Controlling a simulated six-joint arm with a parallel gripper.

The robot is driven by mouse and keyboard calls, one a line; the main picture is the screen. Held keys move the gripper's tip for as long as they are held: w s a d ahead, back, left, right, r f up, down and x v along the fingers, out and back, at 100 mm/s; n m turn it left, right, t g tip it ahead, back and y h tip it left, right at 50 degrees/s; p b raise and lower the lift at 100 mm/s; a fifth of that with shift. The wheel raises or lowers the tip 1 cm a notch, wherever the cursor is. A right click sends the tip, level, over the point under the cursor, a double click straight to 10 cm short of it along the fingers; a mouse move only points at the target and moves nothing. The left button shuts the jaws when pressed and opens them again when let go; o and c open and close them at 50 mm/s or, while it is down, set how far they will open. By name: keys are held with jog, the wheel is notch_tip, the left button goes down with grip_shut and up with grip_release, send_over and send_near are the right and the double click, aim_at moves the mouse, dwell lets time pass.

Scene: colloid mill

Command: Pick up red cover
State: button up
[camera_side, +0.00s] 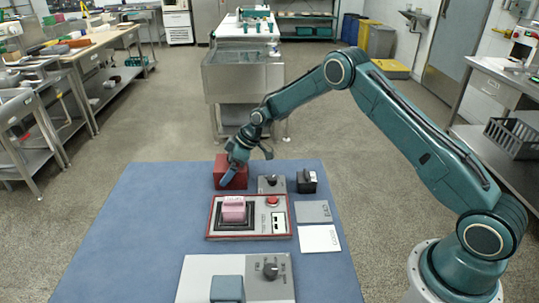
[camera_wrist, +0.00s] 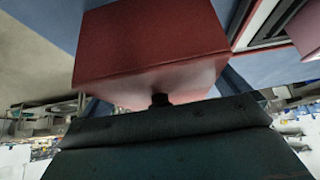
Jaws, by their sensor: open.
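The red cover (camera_side: 222,172) is a red box-shaped block at the far edge of the blue mat in the side view. In the wrist view the red cover (camera_wrist: 150,45) fills the upper middle, close in front of my gripper. My gripper (camera_side: 233,172) is open at the cover, with a finger in front of its near right side. In the wrist view parts of the fingers show at both sides of the cover's lower end. I cannot tell whether they touch it.
A red-framed panel (camera_side: 216,230) with a pink block (camera_side: 233,209) lies just nearer. A grey knob unit (camera_side: 271,184) and a black block (camera_side: 306,181) stand to the right. A grey panel with a teal block (camera_side: 227,289) is at the front. The mat's left side (camera_side: 130,240) is clear.

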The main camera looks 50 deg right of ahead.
aim_at(227, 164)
dwell(0.4)
jog(key=c, duration=0.7)
jog(key=shift+r, duration=0.1)
notch_tip(227, 164, up, 20)
dwell(0.4)
dwell(0.5)
jog(key=s+a+f, duration=0.3)
jog(key=s+a, duration=0.2)
jog(key=s, duration=0.1)
jog(key=s+a+f, duration=0.3)
jog(key=s+a, duration=0.2)
jog(key=s, duration=0.2)
jog(key=shift+s+a+f, duration=0.2)
jog(key=shift+a+f, duration=0.15)
